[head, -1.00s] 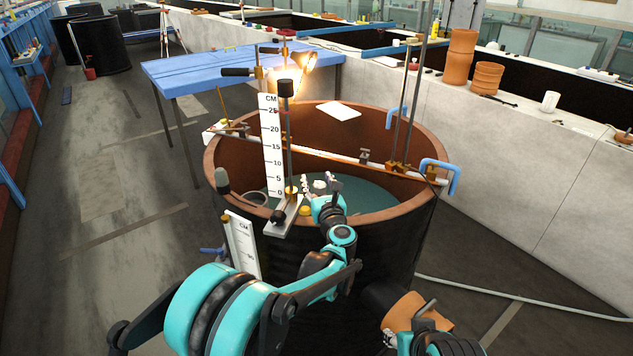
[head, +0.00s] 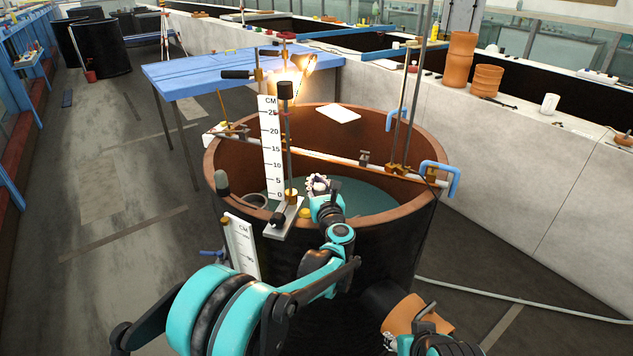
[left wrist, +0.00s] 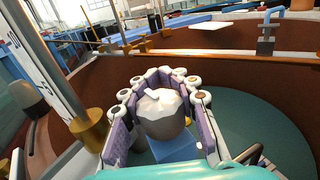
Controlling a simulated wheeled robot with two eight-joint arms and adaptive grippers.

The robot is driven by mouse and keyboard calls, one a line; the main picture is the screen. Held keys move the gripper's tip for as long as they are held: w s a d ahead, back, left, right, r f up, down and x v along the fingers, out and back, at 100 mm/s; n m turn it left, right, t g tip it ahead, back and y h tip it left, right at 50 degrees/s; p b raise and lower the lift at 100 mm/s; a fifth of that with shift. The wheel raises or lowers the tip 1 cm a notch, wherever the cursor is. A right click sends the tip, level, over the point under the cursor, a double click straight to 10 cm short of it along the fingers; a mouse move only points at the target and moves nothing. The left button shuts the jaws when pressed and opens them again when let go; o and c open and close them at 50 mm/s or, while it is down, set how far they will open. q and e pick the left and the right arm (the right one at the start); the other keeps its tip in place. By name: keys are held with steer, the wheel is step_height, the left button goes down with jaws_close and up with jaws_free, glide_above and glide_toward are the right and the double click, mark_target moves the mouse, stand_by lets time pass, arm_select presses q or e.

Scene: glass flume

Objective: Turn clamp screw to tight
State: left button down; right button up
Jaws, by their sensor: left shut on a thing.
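The clamp screw appears to be the pale grey faceted knob (left wrist: 160,112) in the left wrist view, above a blue block-like part (left wrist: 175,148). My left gripper (left wrist: 158,100) is shut on this knob, its purple-padded fingers on both sides of it. In the head view my left gripper (head: 318,184) is inside the near rim of the round brown tank (head: 424,212), right of the upright centimetre scale (head: 271,150); its fingers hide most of the knob. My right gripper (head: 389,341) shows only in part at the bottom edge, and its jaws are unclear.
A metal post on a brass base (left wrist: 88,130) stands close left of the left gripper. A white bar (head: 330,157) with clamps crosses the tank. Blue hooks (head: 440,172) hang on the right rim. An orange-brown object (head: 408,312) is near my right wrist.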

arm_select(q)
steer(key=shift+y, duration=0.3)
steer(key=n+g+y, duration=0.2)
steer(key=y, duration=0.1)
steer(key=a+n+g+y+p, duration=0.1)
steer(key=n+g+y, duration=0.1)
steer(key=n+y, duration=0.1)
steer(key=s+a+n+g+y, duration=0.1)
steer(key=n+g+y, duration=0.1)
steer(key=y, duration=0.1)
steer(key=shift+r+n, duration=0.1)
steer(key=shift+n, duration=0.2)
steer(key=shift+s+a+n+g+y+p, duration=0.1)
steer(key=shift+s+n+g+y+p, duration=0.15)
steer(key=shift+n+g+y+p, duration=0.65)
steer(key=shift+s+a+n+g+y+p, duration=0.25)
steer(key=shift+n+g, duration=0.45)
steer(key=shift+g, duration=0.75)
steer(key=shift+s+n+g+y+p, duration=0.25)
steer(key=shift+n+g+y+p, duration=0.15)
steer(key=shift+n+g+y, duration=0.6)
steer(key=shift+s+g, duration=0.15)
steer(key=shift+g, duration=0.6)
steer(key=c, duration=1.1)
jaws_free()
steer(key=shift+a, duration=0.1)
steer(key=shift+c, duration=0.2)
